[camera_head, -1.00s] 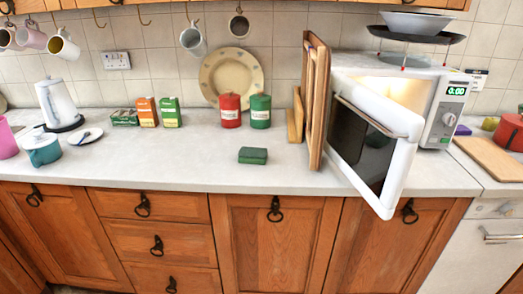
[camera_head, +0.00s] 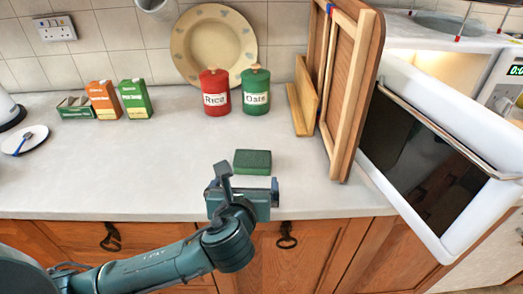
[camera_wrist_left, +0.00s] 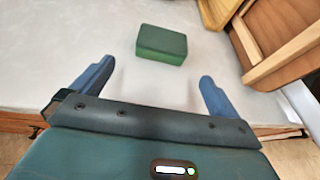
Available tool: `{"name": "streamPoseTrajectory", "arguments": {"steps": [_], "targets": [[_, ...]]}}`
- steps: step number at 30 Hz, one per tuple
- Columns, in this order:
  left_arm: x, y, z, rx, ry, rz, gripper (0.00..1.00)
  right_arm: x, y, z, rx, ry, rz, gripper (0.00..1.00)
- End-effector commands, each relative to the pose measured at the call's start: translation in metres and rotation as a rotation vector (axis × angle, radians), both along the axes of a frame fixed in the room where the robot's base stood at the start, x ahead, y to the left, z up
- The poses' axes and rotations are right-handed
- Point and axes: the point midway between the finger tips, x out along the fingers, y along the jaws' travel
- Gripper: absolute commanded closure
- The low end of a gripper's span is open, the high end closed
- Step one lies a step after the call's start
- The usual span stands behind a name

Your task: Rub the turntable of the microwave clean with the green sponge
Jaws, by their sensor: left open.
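The green sponge (camera_head: 253,162) lies flat on the worktop near its front edge. It also shows in the left wrist view (camera_wrist_left: 162,45), beyond my fingertips and between their lines. My left gripper (camera_head: 243,178) is just in front of the sponge at the counter edge, open and empty. In the left wrist view its two blue fingers (camera_wrist_left: 155,78) are spread wide. The microwave (camera_head: 455,65) stands at the right with its door (camera_head: 425,150) swung open towards me and its inside lit. The turntable is hidden behind the door. My right gripper is not in view.
Wooden boards (camera_head: 345,80) stand upright between the sponge and the microwave door. A red Rice tin (camera_head: 215,92), a green Oats tin (camera_head: 255,91) and a patterned plate (camera_head: 213,45) are behind. Small cartons (camera_head: 105,99) stand left. The worktop around the sponge is clear.

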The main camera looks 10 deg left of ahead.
Motion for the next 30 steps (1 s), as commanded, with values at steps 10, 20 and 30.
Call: {"name": "streamPoseTrajectory", "arguments": {"steps": [10, 20, 30], "targets": [[0.049, 0.011, -0.018, 0.025, -0.002, 0.002, 0.0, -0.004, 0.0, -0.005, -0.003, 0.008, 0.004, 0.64], [0.078, 0.015, -0.029, 0.021, -0.002, 0.0, 0.0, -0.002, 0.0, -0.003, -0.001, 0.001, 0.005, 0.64], [0.12, 0.02, -0.044, 0.022, 0.0, -0.001, 0.0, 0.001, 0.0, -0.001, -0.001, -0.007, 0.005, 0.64]]}}
